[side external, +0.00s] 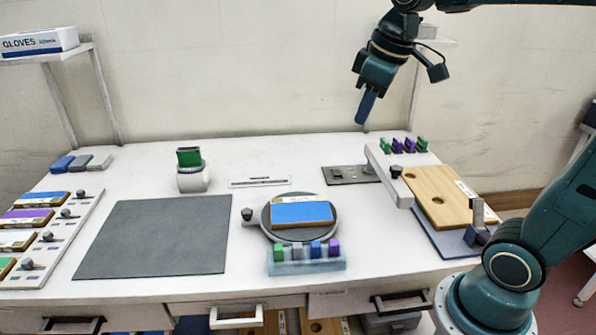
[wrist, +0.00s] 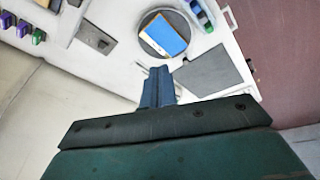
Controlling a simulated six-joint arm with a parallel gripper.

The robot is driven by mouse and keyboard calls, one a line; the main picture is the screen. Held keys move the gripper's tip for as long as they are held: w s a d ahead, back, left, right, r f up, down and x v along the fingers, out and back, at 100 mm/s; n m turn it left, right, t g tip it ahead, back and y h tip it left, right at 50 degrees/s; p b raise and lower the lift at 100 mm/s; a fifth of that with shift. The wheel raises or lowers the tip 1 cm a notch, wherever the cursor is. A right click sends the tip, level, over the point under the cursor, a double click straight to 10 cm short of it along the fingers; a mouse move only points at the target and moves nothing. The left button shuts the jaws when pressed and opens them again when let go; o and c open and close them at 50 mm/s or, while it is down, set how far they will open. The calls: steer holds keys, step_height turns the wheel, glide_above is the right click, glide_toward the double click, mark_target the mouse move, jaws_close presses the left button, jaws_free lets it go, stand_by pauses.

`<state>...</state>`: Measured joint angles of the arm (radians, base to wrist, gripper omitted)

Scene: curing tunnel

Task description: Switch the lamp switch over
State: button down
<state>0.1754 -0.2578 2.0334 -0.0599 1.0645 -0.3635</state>
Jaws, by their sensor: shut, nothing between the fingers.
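A dark grey plate (side external: 345,175) with a small dark part on it lies toward the back of the table, right of centre. It looks like the lamp switch's plate, but I cannot make out the lever's position. The plate also shows in the wrist view (wrist: 92,37), at upper left. My gripper (side external: 367,106) is shut and empty, with its blue fingers pointing down, high above the back of the table. In the wrist view its fingers (wrist: 158,88) are together, well apart from the plate.
A round turntable (side external: 265,222) carries a blue-topped block (side external: 302,213). A pale bar (side external: 385,178) and a wooden board (side external: 440,205) stand right of the plate. Several green and purple pieces (side external: 397,145) stand behind. A dark mat (side external: 155,238) lies bare at left.

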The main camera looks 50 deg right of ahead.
steer(key=w+d+n+g, duration=0.1)
steer(key=w+d+n, duration=0.1)
steer(key=w+d, duration=0.5)
steer(key=n+g+y, duration=0.1)
steer(key=n+g, duration=0.2)
steer(key=n, duration=0.1)
glide_above(338, 175)
steer(key=w+d, duration=0.1)
steer(key=w, duration=0.1)
step_height(338, 175, down, 15)
steer(key=shift+s+d+f, duration=0.15)
steer(key=shift+d+f, duration=0.25)
steer(key=shift+d, duration=0.05)
steer(key=f, duration=0.4)
steer(key=a+f, duration=0.1)
steer(key=f, duration=0.4)
steer(key=s+f, duration=0.1)
steer(key=f, duration=0.4)
steer(key=shift+s+a, duration=0.1)
steer(key=shift+a, duration=0.05)
steer(key=shift+s+f, duration=0.1)
steer(key=shift+f, duration=0.05)
